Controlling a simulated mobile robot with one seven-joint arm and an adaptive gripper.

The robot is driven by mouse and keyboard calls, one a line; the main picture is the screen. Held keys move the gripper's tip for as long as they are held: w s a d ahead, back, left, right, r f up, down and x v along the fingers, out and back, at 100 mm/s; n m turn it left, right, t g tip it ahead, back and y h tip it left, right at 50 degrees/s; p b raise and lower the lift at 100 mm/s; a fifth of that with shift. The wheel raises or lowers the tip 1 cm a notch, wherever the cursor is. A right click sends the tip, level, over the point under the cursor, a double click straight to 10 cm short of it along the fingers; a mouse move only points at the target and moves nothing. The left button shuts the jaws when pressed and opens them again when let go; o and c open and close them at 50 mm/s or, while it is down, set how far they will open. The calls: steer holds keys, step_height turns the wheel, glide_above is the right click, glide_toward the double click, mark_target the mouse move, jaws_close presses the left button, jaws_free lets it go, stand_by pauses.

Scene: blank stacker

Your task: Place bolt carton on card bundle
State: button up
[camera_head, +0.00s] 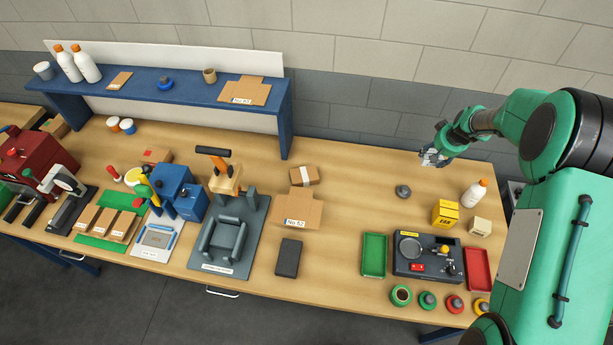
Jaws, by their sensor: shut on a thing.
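My gripper (432,158) is at the upper right, above the back right of the bench. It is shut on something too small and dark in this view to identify. A small brown block with a white band (305,175), which looks like the card bundle, lies at the back of the bench, left of my gripper and apart from it. I cannot tell for sure which thing is the bolt carton. A small cream box (480,227) stands at the right, beside yellow boxes (445,213).
A flat cardboard blank (300,210) lies just in front of the banded block. A grey knob-like object (403,191) and a white bottle (474,193) stand near my gripper. A blue shelf (180,88) rises at the back left. Bench between the banded block and my gripper is mostly clear.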

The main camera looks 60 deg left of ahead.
steer(key=s+a+r+n+g+b, duration=0.1)
steer(key=s+a+n+b, duration=0.3)
steer(key=s+a+b, duration=0.5)
steer(key=s+a, duration=0.8)
steer(key=s, duration=0.2)
steer(key=shift+s+a+r+y, duration=0.2)
steer(key=shift+a+y, duration=0.2)
steer(key=s+a+n+b, duration=0.1)
steer(key=s+a+b, duration=0.1)
steer(key=s, duration=0.5)
steer(key=s+a+r+n+g+b, duration=0.1)
steer(key=s+a+b, duration=0.2)
steer(key=s, duration=0.3)
steer(key=s+a+n+b, duration=0.1)
steer(key=s+a+b, duration=0.2)
steer(key=s, duration=0.4)
steer(key=shift+s+a+r+n+g, duration=0.3)
steer(key=shift+a+r, duration=0.1)
steer(key=shift+a, duration=0.15)
steer(key=b, duration=0.1)
glide_toward(303, 172)
steer(key=shift+a+r, duration=0.6)
steer(key=shift+a, duration=0.25)
steer(key=shift+f, duration=0.1)
steer(key=shift+f+b, duration=0.6)
steer(key=shift+f, duration=1.8)
steer(key=shift+f, duration=0.15)
